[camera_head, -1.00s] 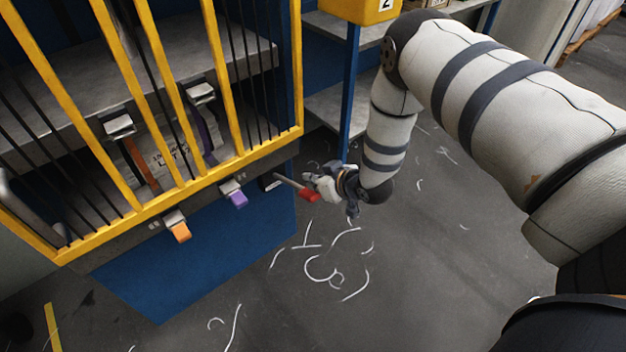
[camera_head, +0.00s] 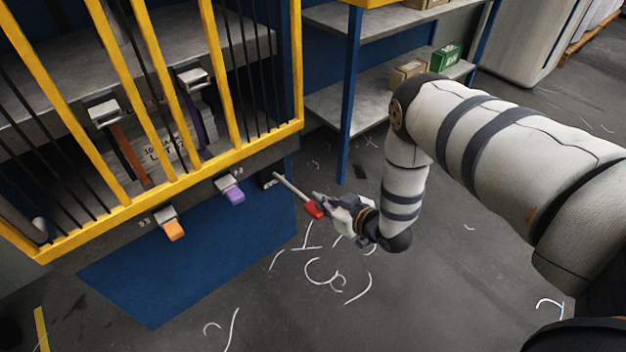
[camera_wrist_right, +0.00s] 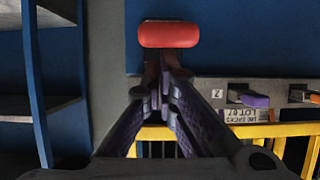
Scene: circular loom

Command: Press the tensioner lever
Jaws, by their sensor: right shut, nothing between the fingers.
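The tensioner lever is a metal rod (camera_head: 291,188) with a red handle (camera_head: 315,208), sticking out from the lower right corner of the loom. It slopes down toward the handle. My right gripper (camera_head: 327,204) is shut and empty, right at the red handle in the head view. In the right wrist view, the closed fingertips (camera_wrist_right: 166,60) lie just below the red handle (camera_wrist_right: 168,34) in the picture. They look close to it or touching; I cannot tell which. The rod is hidden in the wrist view. My left gripper is not in view.
A purple tab (camera_head: 232,191) and an orange tab (camera_head: 171,227) stick out of the loom's front beam. Yellow guard bars (camera_head: 150,205) rise above them. A blue-posted shelf (camera_head: 349,100) stands behind. White yarn scraps (camera_head: 325,272) litter the open floor.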

